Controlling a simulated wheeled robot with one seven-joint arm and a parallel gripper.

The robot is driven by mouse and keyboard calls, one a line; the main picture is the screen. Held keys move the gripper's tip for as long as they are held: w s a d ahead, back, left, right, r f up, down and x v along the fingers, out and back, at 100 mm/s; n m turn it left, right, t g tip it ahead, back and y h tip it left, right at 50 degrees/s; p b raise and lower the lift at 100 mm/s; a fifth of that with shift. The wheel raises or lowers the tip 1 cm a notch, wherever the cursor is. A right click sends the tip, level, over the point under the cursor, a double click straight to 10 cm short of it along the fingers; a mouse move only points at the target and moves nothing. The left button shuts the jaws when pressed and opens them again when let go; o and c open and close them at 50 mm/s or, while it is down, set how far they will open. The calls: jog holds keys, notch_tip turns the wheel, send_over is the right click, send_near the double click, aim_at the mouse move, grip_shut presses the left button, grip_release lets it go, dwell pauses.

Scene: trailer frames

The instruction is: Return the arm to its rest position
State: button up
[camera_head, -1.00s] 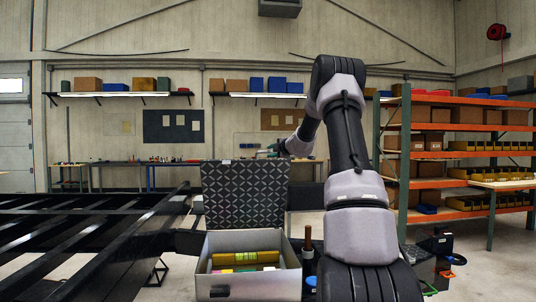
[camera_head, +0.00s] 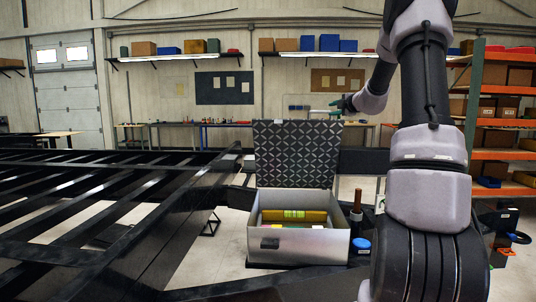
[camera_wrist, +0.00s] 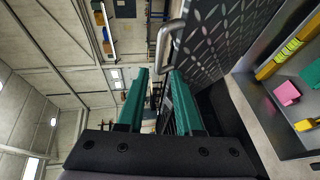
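My arm rises at the right of the head view and bends over at the top. My gripper (camera_head: 345,104) hangs above the top right of the toolbox's open patterned lid (camera_head: 297,155), small and partly hidden by the arm. In the wrist view my gripper (camera_wrist: 158,72) has its two green fingers apart. A grey metal loop (camera_wrist: 165,42) shows beyond the fingertips, beside the patterned lid (camera_wrist: 215,45). I cannot tell whether it touches them. Nothing is clearly gripped.
The open grey toolbox (camera_head: 300,240) holds a yellow level (camera_head: 292,215) and other items. A pink block (camera_wrist: 287,93) shows inside it. A black slatted frame (camera_head: 100,200) fills the left. A brown-handled tool (camera_head: 357,200) and blue cap (camera_head: 361,244) stand between box and arm. Orange shelving (camera_head: 500,130) is at right.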

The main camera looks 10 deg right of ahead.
jog(key=s+a+r+n+g+y, duration=0.2)
jog(key=s+a+n+g, duration=0.1)
jog(key=s+a+n, duration=0.75)
jog(key=s+a+r+n+g+y, duration=0.2)
jog(key=s+a+n, duration=0.6)
jog(key=a+n, duration=0.45)
jog(key=s+f+n+g+h, duration=0.1)
jog(key=s+f+n, duration=0.2)
jog(key=s+n, duration=0.5)
jog(key=s+a+f+n+g+h, duration=0.1)
jog(key=s+f+n, duration=0.2)
jog(key=s+n, duration=0.6)
jog(key=s+a+f+n+g+h, duration=0.1)
jog(key=s+f+n+h, duration=0.1)
jog(key=s+n, duration=0.7)
jog(key=shift+s+f+g, duration=0.3)
jog(key=shift+s+f, duration=0.1)
jog(key=shift+s, duration=0.1)
